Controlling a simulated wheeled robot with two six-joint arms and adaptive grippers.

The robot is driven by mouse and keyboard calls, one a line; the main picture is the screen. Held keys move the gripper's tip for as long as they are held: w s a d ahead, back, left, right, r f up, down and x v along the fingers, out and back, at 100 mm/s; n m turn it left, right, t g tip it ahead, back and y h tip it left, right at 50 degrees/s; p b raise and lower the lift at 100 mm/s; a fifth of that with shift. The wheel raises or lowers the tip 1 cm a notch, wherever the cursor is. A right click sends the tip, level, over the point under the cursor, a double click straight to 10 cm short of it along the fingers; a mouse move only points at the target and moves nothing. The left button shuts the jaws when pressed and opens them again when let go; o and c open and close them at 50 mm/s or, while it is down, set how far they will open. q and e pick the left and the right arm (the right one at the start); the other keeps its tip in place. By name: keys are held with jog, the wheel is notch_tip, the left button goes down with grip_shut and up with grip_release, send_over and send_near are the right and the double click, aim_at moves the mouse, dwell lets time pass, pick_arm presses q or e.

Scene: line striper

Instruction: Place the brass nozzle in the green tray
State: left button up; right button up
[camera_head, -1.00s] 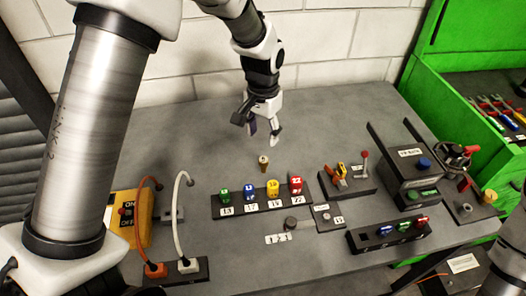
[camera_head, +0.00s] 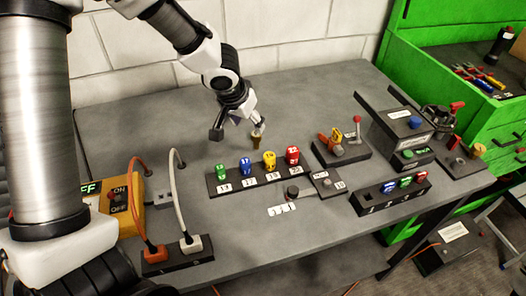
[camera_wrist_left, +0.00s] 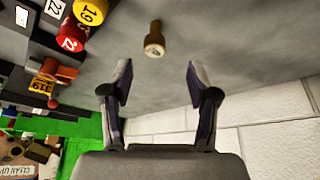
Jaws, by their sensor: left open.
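The brass nozzle (camera_head: 257,138) stands upright on the grey bench behind the row of colored numbered pieces. It also shows in the left wrist view (camera_wrist_left: 154,40), ahead of the fingers and between their lines. My left gripper (camera_head: 240,128) is open just above and beside the nozzle, with nothing between its fingers. Both fingers show spread apart in the left wrist view (camera_wrist_left: 160,78). The green tray (camera_head: 440,48) appears to be the recessed top of the green cabinet at the right, holding several screwdrivers. My right gripper is not in view.
A black rack (camera_head: 225,187) with green, blue, yellow and red pieces lies in front of the nozzle. A lever block (camera_head: 342,150), a black device (camera_head: 400,130) and a valve wheel (camera_head: 440,117) stand to the right. Cables (camera_head: 183,200) arch at the left. The bench's back is clear.

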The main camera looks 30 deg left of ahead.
aim_at(256, 134)
pick_arm(q)
jog(key=x, duration=0.4)
jog(key=b+x, duration=0.1)
jog(key=x, duration=0.2)
jog(key=shift+d, duration=0.35)
jog(key=shift+w+a+f, duration=0.1)
jog(key=shift+w+f, duration=0.3)
jog(key=shift+s+r, duration=0.1)
jog(key=shift+s, duration=0.05)
grip_shut()
